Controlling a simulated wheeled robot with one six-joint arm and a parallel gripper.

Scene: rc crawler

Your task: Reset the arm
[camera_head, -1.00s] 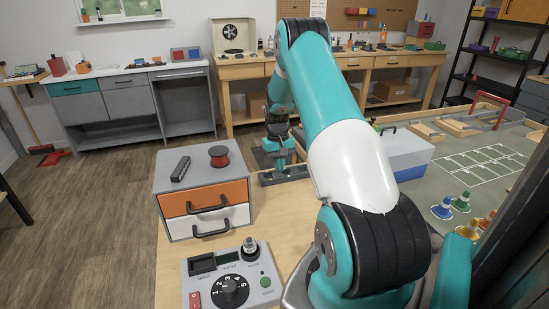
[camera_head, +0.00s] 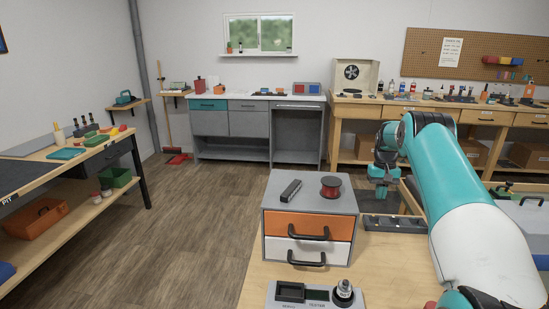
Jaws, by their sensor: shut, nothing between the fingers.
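My arm, teal and white, rises from the lower right of the head view and bends down at its far end. My gripper (camera_head: 381,190) hangs pointing down, small and partly dark, just right of and beyond the small drawer unit. It is shut and empty. A dark grey tray (camera_head: 395,224) lies on the wooden bench nearer to me than the gripper. I cannot tell the gap between the gripper and the bench.
A drawer unit (camera_head: 308,226) with orange and white fronts carries a red spool (camera_head: 331,187) and a black strip (camera_head: 291,190). A tester box (camera_head: 315,294) stands in front. A left workbench (camera_head: 70,157) and back cabinets (camera_head: 232,134) flank open wooden floor (camera_head: 190,225).

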